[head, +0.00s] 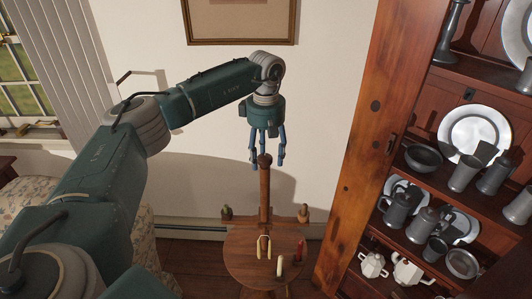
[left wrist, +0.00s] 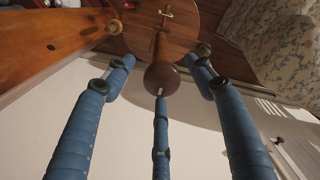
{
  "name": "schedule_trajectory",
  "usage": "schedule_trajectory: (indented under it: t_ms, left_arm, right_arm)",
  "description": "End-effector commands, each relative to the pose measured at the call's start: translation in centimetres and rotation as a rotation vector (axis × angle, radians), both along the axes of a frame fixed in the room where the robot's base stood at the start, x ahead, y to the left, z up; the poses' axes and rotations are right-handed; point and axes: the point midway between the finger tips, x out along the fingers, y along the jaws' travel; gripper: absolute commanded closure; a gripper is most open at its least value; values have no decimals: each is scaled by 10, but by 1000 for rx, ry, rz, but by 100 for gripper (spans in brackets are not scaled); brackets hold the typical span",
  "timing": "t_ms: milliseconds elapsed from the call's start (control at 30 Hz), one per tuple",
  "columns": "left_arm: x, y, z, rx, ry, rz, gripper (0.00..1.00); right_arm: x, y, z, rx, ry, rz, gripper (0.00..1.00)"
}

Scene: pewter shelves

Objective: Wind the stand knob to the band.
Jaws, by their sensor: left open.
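The wooden stand has a round top (head: 245,262) and an upright post (head: 264,195) with a round brown knob (head: 264,159) at its upper end. The knob also shows in the left wrist view (left wrist: 162,78), seen from above. My left gripper (head: 267,158) points down at the knob with its three blue fingers spread. In the left wrist view the fingers (left wrist: 160,75) stand around the knob with gaps at the sides; whether the middle finger touches it I cannot tell. I cannot make out a distinct band on the post. My right gripper is not in view.
A crossbar on the post carries small holders at its left (head: 227,211) and right (head: 303,213) ends. A wooden cabinet (head: 360,150) with pewter is close on the right; a patterned armchair (head: 40,190) is left.

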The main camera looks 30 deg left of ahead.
Motion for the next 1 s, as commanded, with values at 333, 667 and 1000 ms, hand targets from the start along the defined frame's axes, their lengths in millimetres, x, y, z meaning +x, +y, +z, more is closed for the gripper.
schedule_trajectory:
  t_ms: [333, 667, 1000]
  left_arm:
    - [0, 0, -1, 0, 0, 0, 61]
    - [-1, -1, -2, -2, 1, 4, 89]
    - [0, -2, -2, -2, 3, 130, 90]
  right_arm:
    - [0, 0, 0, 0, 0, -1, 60]
    - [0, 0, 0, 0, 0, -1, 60]
    - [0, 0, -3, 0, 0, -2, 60]
